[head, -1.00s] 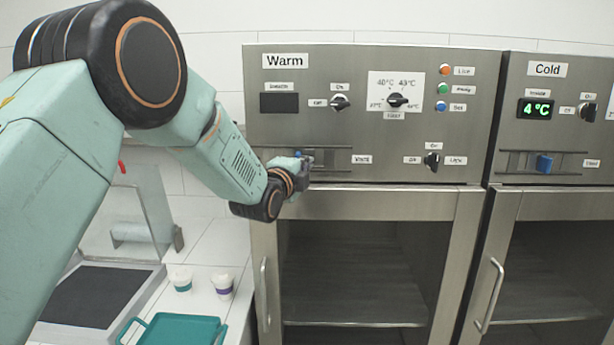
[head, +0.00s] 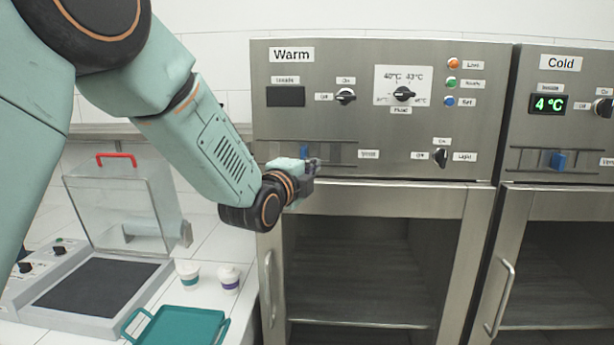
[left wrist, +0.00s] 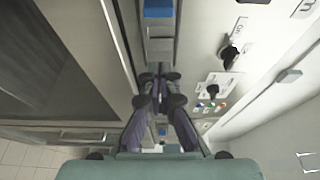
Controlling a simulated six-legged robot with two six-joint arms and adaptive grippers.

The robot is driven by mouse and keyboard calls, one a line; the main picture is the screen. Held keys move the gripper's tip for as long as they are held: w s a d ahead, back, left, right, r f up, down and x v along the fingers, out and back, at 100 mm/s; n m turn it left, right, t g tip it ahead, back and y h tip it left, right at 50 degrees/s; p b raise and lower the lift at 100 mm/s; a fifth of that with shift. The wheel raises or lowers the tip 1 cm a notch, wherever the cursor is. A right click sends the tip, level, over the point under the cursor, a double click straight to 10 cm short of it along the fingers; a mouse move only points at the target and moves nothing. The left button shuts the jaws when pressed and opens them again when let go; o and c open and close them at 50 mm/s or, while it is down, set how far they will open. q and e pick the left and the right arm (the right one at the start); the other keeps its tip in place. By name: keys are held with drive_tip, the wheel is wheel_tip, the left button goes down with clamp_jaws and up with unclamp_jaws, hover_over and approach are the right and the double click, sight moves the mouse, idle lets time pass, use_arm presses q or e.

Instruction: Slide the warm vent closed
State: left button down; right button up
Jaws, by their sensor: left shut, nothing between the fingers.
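The warm vent's blue handle (head: 304,152) stands near the middle of its track on the Warm cabinet's front panel. My left gripper (head: 314,165) is shut and empty. It sits just in front of and slightly below the handle and hides the handle's lower part. In the left wrist view a blue handle (left wrist: 158,9), apparently the same one, shows at the top edge. The shut fingertips (left wrist: 158,76) are beside the track, with a visible gap to that handle. My right gripper is not in view.
Several knobs, including the light knob (head: 441,157), stick out of the Warm panel. The Cold cabinet's blue vent handle (head: 557,161) is to the right. Door handles (head: 501,298) jut out below. A teal tray (head: 180,328) and two small cups (head: 188,274) are at lower left.

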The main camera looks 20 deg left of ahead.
use_arm(q)
drive_tip(key=shift+s, duration=1.25)
drive_tip(key=shift+a, duration=0.1)
drive_tip(key=shift+d, duration=0.2)
